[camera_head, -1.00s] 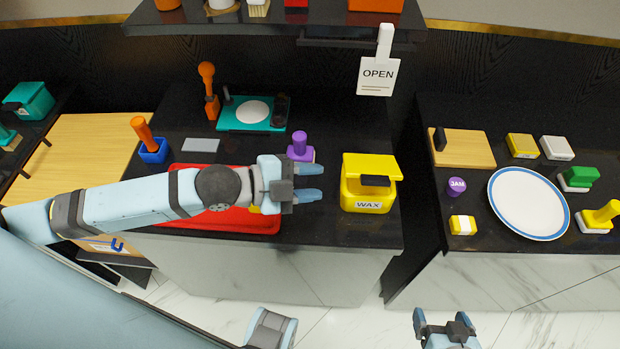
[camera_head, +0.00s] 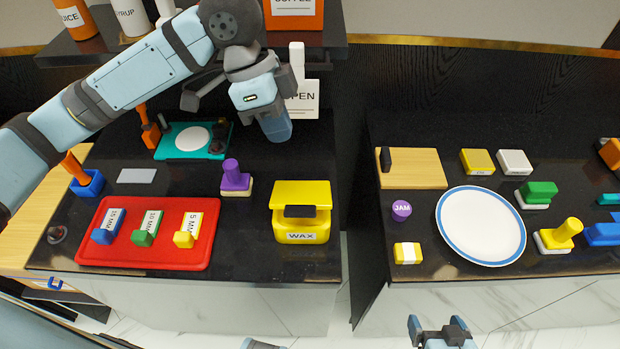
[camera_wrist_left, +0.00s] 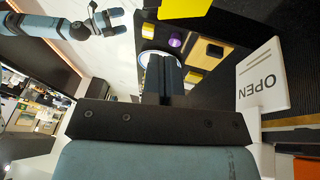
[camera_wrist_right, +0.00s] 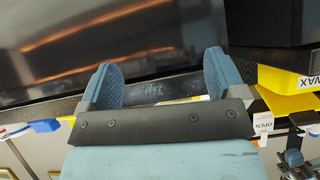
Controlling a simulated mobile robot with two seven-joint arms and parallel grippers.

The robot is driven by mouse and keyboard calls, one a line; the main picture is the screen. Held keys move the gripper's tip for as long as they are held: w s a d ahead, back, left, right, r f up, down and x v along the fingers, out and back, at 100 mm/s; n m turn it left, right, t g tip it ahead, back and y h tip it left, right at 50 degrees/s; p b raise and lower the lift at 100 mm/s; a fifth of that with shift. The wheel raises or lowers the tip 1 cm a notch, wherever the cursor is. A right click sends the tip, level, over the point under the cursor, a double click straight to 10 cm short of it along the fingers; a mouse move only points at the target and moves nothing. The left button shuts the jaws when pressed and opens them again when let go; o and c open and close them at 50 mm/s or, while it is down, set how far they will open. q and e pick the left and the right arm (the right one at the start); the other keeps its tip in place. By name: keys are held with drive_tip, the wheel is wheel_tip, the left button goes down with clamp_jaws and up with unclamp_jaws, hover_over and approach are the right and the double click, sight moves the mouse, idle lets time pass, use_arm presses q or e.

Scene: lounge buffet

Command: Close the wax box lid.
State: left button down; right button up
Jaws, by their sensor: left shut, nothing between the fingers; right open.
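The yellow wax box (camera_head: 301,230) stands on the black counter with a WAX label on its front. Its yellow lid (camera_head: 300,192) is tilted up at the back, with a dark handle (camera_head: 300,211) at the front. My left gripper (camera_head: 277,130) is shut and empty, above and behind the box, in front of the OPEN sign (camera_head: 303,98). In the left wrist view a yellow part (camera_wrist_left: 185,8) shows at the top edge. My right gripper (camera_head: 438,328) is open and empty, low in front of the counter. The box's yellow side (camera_wrist_right: 285,80) shows in the right wrist view.
A red tray (camera_head: 140,258) with several labelled pieces lies left of the box. A purple stamp-like piece (camera_head: 235,178) stands close to the box's left. A shelf (camera_head: 90,48) overhangs the back. A gap separates the right counter, which holds a plate (camera_head: 481,226).

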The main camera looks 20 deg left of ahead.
use_arm(q)
approach(302, 209)
drive_tip(key=b+x, duration=0.1)
drive_tip(key=x, duration=0.1)
drive_tip(key=b+x, duration=0.1)
drive_tip(key=x, duration=0.2)
drive_tip(key=shift+w+d+f, duration=0.15)
drive_tip(key=shift+w+f, duration=0.1)
drive_tip(key=shift+w, duration=0.05)
drive_tip(key=shift+s+d+f, duration=0.1)
drive_tip(key=shift+s+f, duration=0.15)
drive_tip(key=shift+f, duration=0.25)
use_arm(e)
drive_tip(key=shift+s+a+f, duration=0.15)
drive_tip(key=shift+a+f, duration=0.1)
drive_tip(key=shift+f, duration=0.2)
drive_tip(key=shift+a, duration=0.15)
use_arm(q)
drive_tip(key=shift+s, duration=0.1)
use_arm(e)
drive_tip(key=shift+r, duration=0.1)
